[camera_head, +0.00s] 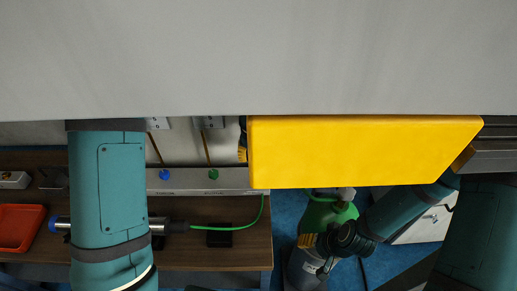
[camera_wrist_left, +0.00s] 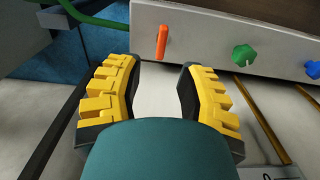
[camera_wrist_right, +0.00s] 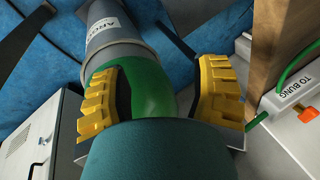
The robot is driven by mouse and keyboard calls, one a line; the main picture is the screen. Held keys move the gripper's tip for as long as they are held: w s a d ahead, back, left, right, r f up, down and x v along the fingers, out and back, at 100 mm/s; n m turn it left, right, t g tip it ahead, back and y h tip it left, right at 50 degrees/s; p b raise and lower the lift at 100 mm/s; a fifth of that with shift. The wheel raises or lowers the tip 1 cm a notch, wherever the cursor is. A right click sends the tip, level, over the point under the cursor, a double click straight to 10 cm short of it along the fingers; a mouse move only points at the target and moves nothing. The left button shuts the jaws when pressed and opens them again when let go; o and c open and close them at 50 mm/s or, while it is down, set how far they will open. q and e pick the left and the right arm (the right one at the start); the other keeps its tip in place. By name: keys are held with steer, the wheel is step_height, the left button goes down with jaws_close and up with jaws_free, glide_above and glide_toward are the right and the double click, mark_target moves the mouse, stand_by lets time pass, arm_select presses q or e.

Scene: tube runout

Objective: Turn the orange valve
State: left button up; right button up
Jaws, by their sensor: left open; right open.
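The orange valve handle (camera_wrist_left: 162,41) is a short upright lever on a pale panel in the left wrist view. It lies beyond the fingertips of my left gripper (camera_wrist_left: 160,78), roughly in line with the gap, which is empty. The right gripper also shows at the cylinder in the head view (camera_head: 316,242).
A green knob (camera_wrist_left: 243,57) and a blue knob (camera_wrist_left: 312,69) sit right of the orange valve. A large yellow slab (camera_head: 360,150) blocks much of the head view. A red tray (camera_head: 20,226) lies on the wooden bench (camera_head: 245,247). A box labelled "TO BUNG" (camera_wrist_right: 300,130) stands right of my right gripper.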

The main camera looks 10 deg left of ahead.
arm_select(q)
steer(key=shift+w+a+f, duration=0.15)
steer(key=shift+f, duration=0.1)
steer(key=shift+f+b, duration=0.6)
steer(key=shift+f, duration=0.1)
step_height(320, 180, down, 6)
steer(key=b, duration=0.3)
steer(key=shift+f+b, duration=0.2)
steer(key=shift+b, duration=0.1)
steer(key=shift+r, duration=0.15)
jaws_close()
